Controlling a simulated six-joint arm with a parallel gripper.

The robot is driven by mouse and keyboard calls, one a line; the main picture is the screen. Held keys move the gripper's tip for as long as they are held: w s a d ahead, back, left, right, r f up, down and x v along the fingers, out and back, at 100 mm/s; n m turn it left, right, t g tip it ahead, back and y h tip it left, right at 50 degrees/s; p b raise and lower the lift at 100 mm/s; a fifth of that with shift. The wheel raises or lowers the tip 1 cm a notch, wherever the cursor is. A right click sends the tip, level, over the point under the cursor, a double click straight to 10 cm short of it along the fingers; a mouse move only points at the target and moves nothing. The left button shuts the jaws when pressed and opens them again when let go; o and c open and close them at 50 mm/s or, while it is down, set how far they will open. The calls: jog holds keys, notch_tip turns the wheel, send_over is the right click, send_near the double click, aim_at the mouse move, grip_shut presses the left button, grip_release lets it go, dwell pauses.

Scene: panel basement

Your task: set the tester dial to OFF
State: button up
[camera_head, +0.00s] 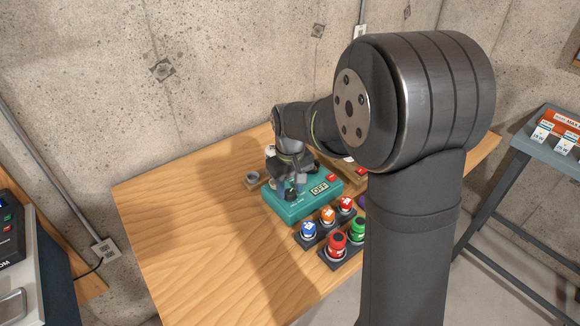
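The tester is a teal box (284,211) on the wooden table, with a small display (320,188) that appears to read OFF and a red patch near its far right corner. My gripper (291,190) points down over the left part of the tester's top face. The dial is hidden under or behind the gripper, so its setting cannot be seen directly. The fingers are small and dark here. I cannot tell whether they touch or grip the dial.
Blue (308,229), orange, red and green capped items stand in dark holders in front of the tester. A small grey round cup (252,177) sits left of it. The wooden table (190,240) is clear at left. A grey side table (550,150) stands right.

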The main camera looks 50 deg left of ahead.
aim_at(290, 192)
notch_tip(290, 192, up, 17)
dwell(0.4)
jog(key=shift+f, duration=0.15)
dwell(0.3)
notch_tip(290, 192, down, 18)
jog(key=shift+r, duration=0.25)
dwell(0.3)
jog(key=shift+r, duration=0.15)
